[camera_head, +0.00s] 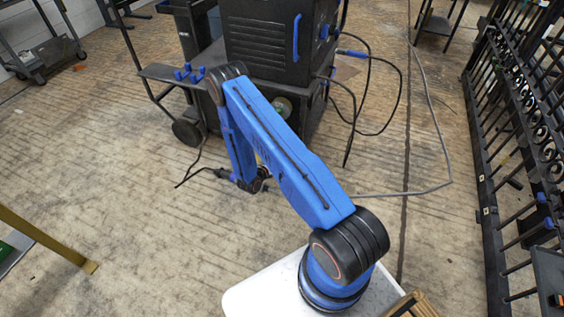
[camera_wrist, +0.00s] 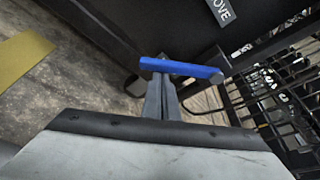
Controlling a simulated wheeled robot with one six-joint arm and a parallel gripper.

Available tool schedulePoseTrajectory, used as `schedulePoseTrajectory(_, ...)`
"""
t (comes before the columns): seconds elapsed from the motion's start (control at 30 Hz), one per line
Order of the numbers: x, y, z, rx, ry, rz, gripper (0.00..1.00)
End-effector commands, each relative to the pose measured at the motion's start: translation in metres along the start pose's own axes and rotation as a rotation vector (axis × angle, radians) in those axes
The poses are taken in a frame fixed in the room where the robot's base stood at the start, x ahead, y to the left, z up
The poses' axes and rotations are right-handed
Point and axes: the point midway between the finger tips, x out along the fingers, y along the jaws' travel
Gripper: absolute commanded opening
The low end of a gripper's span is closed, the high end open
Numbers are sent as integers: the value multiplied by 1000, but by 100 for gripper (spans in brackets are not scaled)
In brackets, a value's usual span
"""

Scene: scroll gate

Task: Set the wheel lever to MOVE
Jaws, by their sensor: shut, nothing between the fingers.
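In the wrist view a blue bar-shaped lever (camera_wrist: 182,69) runs across the picture just beyond my fingertips. A dark label (camera_wrist: 222,12) above it reads "OVE", its first letter cut off by the picture edge. My gripper (camera_wrist: 161,84) is shut, with its grey fingers together and nothing between them. The fingertips overlap the lever in the picture; I cannot tell whether they touch it. In the head view my forearm mostly hides my gripper, low in front of the black machine (camera_head: 262,50). I cannot make out the lever there.
The machine has a dark wheel (camera_head: 187,132) at its left and loose black cables (camera_head: 400,95) on its right. A black iron gate (camera_head: 510,140) stands at the right. A yellow bar (camera_head: 45,238) is at lower left.

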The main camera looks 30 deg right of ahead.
Motion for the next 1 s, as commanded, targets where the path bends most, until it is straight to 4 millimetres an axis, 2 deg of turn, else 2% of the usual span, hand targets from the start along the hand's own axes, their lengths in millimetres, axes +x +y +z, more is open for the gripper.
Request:
schedulePoseTrajectory(0.57,-2,0,4,39,0,13,0)
schedulePoseTrajectory(1.0,-10,-2,30,335,0,116,0)
